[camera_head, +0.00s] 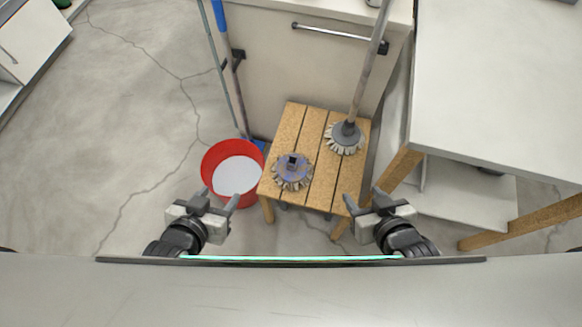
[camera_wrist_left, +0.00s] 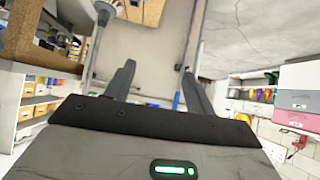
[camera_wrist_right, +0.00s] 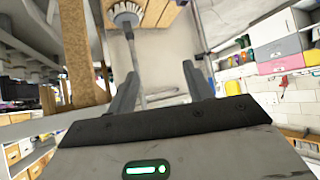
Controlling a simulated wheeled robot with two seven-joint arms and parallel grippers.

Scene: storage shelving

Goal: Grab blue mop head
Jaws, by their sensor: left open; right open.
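The blue mop head (camera_head: 293,172), a round bluish-grey piece with a square socket and pale bristles, lies on the left front of a small slatted wooden stool (camera_head: 317,158). A second mop head (camera_head: 345,138), grey with pale bristles, is on a long handle at the stool's back right; it also shows in the right wrist view (camera_wrist_right: 127,12). My left gripper (camera_head: 219,196) is open and empty, in front of the red bucket and left of the stool. My right gripper (camera_head: 365,203) is open and empty, at the stool's front right.
A red bucket (camera_head: 208,162) with a pale inside stands left of the stool. A blue-handled tool (camera_head: 219,18) leans against the cabinet (camera_head: 290,75) behind. A white table (camera_head: 500,100) with wooden legs is on the right. The floor at left is clear.

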